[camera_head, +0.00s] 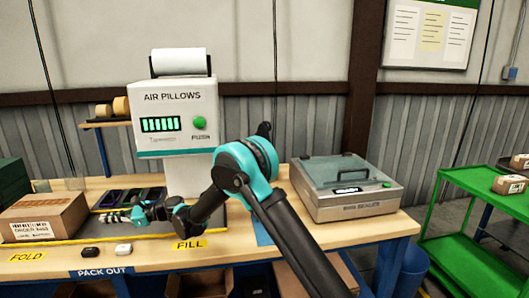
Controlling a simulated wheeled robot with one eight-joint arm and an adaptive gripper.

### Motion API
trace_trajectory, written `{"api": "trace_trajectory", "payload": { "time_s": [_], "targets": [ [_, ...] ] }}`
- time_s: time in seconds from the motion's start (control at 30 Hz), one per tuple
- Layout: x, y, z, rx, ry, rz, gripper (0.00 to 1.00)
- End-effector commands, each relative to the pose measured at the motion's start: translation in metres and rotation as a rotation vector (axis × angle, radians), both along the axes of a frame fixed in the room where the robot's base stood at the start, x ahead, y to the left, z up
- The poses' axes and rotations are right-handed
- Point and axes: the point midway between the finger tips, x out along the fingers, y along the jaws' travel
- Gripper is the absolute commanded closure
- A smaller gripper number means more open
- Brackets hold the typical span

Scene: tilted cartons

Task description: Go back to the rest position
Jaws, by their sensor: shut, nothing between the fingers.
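My gripper (108,217) is at the left end of my teal and black arm, low over the workbench (140,258). It is shut and holds nothing. It is just right of a closed brown carton (42,217) with a printed label. I cannot tell whether the fingertips touch anything. My forearm spans from the bench's FILL label area up to a raised elbow, then down to the bottom right. Part of the bench and the lower front of the air pillow machine (180,107) are behind the arm.
A bag sealer (345,188) stands on the right of the bench. Two small items, one black (85,249) and one white (124,248), lie near the front edge. A green cart (470,270) with small boxes stands at right. Dark green stacked bins (12,180) are at far left.

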Motion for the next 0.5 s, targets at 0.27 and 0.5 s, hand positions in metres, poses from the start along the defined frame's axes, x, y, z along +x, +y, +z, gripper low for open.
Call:
{"api": "trace_trajectory", "payload": {
  "time_s": [0.27,0.5],
  "targets": [
    [0.035,-0.07,0.013,-0.074,-0.225,-0.038,1.0],
    [0.066,-0.176,0.02,-0.21,-0.53,-0.058,1.0]
  ]
}}
